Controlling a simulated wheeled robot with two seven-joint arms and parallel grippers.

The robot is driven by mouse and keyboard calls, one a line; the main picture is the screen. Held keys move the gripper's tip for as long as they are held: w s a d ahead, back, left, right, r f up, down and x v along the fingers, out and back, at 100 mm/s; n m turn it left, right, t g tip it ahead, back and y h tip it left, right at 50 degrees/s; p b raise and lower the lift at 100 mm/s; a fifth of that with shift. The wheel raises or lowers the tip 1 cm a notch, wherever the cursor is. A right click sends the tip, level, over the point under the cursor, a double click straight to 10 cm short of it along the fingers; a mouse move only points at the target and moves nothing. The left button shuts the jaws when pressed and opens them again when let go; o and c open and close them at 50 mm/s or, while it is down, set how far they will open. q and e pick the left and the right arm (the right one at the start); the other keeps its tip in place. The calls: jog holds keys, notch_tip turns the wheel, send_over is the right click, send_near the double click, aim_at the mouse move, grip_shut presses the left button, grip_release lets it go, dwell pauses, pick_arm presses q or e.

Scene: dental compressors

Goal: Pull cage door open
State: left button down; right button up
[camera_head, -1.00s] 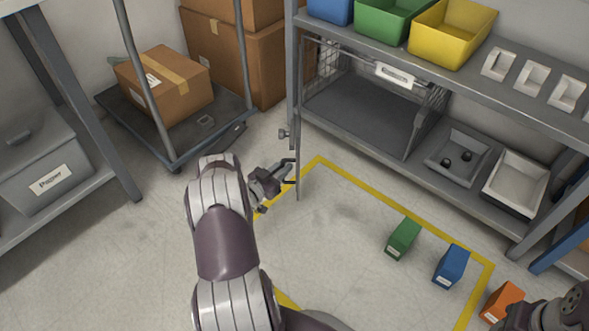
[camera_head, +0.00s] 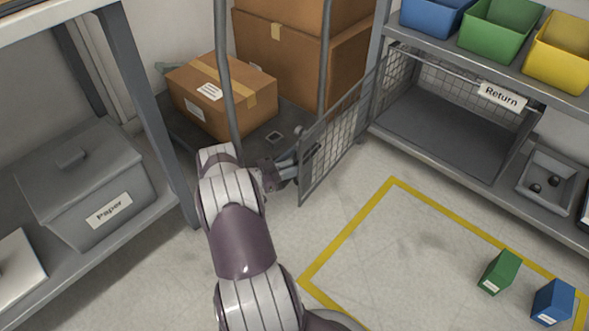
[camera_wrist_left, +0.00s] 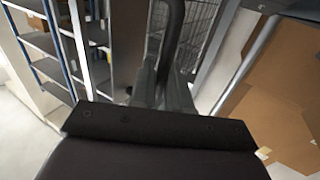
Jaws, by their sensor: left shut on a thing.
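The wire-mesh cage door (camera_head: 338,140) stands swung far out from the lower shelf bay, its hinge side at the shelf's left post. My left gripper (camera_head: 300,162) is at the door's free edge, shut on the door handle, which is mostly hidden in the head view. In the left wrist view the dark handle (camera_wrist_left: 174,25) rises from between the fingers (camera_wrist_left: 163,85), with the door's mesh (camera_wrist_left: 190,30) behind. The cage bay (camera_head: 450,130) under the "Return" label (camera_head: 502,96) is open at the front and looks empty. My right gripper is out of view.
A trolley (camera_head: 275,137) with a cardboard box (camera_head: 220,95) stands close behind the door and gripper. A shelf with a "Paper" bin (camera_head: 85,190) is at left. Green (camera_head: 499,272) and blue (camera_head: 552,302) blocks lie on the floor inside yellow tape (camera_head: 345,232).

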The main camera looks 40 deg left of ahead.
pick_arm(q)
jog(key=shift+w+a+r, duration=0.1)
jog(key=shift+w+a, duration=0.1)
jog(key=shift+w, duration=0.1)
jog(key=c, duration=1.3)
grip_release()
jog(key=shift+d, duration=0.15)
jog(key=p+v, duration=0.3)
jog(key=v, duration=0.9)
